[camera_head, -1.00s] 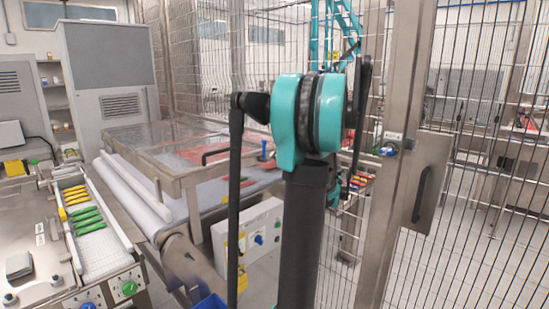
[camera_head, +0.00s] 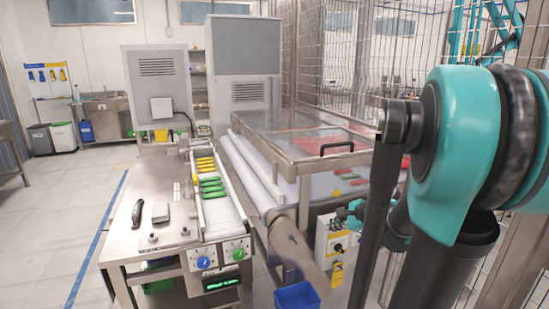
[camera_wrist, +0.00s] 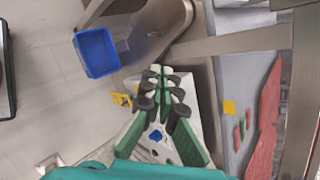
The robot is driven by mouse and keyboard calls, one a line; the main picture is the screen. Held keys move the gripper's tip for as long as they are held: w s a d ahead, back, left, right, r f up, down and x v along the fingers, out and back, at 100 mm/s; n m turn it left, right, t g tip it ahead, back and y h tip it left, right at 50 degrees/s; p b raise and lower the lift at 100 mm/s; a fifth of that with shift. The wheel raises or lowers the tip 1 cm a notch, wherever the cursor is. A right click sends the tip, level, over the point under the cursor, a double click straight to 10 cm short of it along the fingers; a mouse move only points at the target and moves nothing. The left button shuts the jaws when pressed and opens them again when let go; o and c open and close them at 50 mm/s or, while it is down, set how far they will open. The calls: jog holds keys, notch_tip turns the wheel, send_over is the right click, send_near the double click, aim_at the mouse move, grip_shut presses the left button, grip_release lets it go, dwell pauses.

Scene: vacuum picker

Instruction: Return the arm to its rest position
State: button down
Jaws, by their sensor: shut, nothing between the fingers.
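My gripper (camera_wrist: 161,78) shows in the wrist view with its green-and-black fingers together and nothing between them. It points over the floor and the machine's front. In the head view my teal and black arm (camera_head: 462,140) is folded upright at the right edge, close to the camera. It hides part of the wire fence and the machine's right end.
The packing machine (camera_head: 300,150) with its clear lid stands left of my arm. A steel table (camera_head: 165,205) holds a conveyor (camera_head: 222,212) with yellow and green items. A blue bin (camera_head: 297,296) stands below, also in the wrist view (camera_wrist: 97,52). Open floor (camera_head: 60,200) lies left.

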jog(key=s+f+n+g+h, duration=0.1)
jog(key=s+f+n+h, duration=0.1)
jog(key=s+f+n, duration=0.3)
jog(key=s+f+n+g+h, duration=0.2)
jog(key=s+f+n, duration=0.4)
jog(key=s+n, duration=0.5)
jog(key=n+h, duration=0.1)
jog(key=n, duration=0.1)
jog(key=shift+s+n+g+h, duration=0.3)
jog(key=shift+s, duration=0.05)
jog(key=c, duration=2.2)
grip_release()
jog(key=shift+a+r, duration=0.1)
jog(key=shift+a, duration=0.05)
